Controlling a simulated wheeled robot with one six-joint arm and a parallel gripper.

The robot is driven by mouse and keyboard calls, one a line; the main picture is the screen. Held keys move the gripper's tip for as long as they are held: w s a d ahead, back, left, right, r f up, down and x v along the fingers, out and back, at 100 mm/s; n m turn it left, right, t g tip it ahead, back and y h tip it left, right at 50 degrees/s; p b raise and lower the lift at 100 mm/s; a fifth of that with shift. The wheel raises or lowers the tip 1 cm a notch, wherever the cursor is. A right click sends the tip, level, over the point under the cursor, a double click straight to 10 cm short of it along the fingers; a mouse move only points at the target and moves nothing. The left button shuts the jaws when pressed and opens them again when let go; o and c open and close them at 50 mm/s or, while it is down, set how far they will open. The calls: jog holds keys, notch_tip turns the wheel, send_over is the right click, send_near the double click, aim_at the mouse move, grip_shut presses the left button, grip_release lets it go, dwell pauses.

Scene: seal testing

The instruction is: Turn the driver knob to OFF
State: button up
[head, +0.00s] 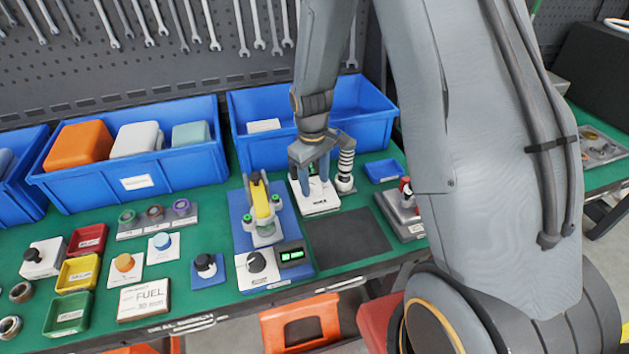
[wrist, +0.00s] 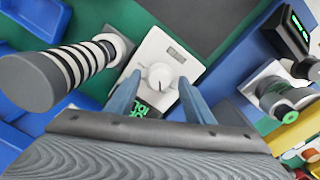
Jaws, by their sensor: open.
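A white control unit (wrist: 178,38) with a round white knob (wrist: 160,77) lies below my gripper (wrist: 160,84). The knob has a pointer mark and a printed dial. A green-lit display (wrist: 140,110) on the unit is partly hidden by the fingers. My gripper is open, with one blue finger on each side of the knob; whether they touch it I cannot tell. In the head view my gripper (head: 314,193) points down over the white unit (head: 322,207), and the fingers hide its knob. I cannot read the dial setting.
A striped black-and-white post (head: 345,172) stands close to the right of my gripper. A blue rig (head: 240,222) with a yellow lever (head: 262,200) and a black knob (head: 257,262) is at the left. A large blue bin (head: 260,145) stands behind. A dark mat (head: 350,240) lies clear in front.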

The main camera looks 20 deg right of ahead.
aim_at(314, 186)
jog(key=shift+s+a+r+b, duration=0.1)
jog(key=shift+r+b, duration=0.35)
jog(key=shift+r, duration=1.45)
jog(key=shift+a+r+b, duration=0.1)
jog(key=shift+r+b, duration=0.35)
jog(key=shift+r, duration=1.4)
